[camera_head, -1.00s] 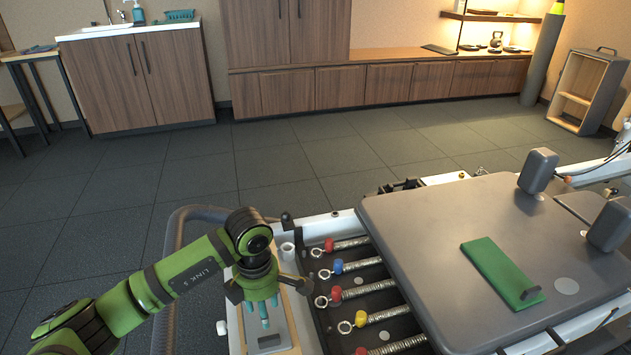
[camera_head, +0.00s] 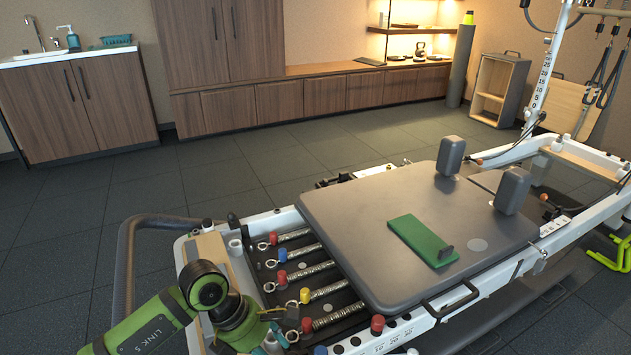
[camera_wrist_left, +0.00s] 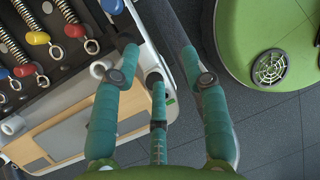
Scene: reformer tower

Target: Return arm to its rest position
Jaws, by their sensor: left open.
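My left arm comes in from the lower left in the head view. My left gripper (camera_head: 278,338) is low at the near corner of the reformer, partly hidden by its own wrist. In the left wrist view its teal fingers (camera_wrist_left: 155,70) are spread apart with nothing between them. They are above the reformer's white frame end (camera_wrist_left: 133,105), beside the springs; contact cannot be told. My right gripper is not in view.
The reformer's grey carriage (camera_head: 400,230) bears a green pad (camera_head: 422,240). Several springs (camera_head: 307,272) with coloured knobs lie before it. A dark curved rail (camera_head: 126,265) stands at the left end. Open floor (camera_head: 230,180) lies behind, with cabinets (camera_head: 275,105) along the wall.

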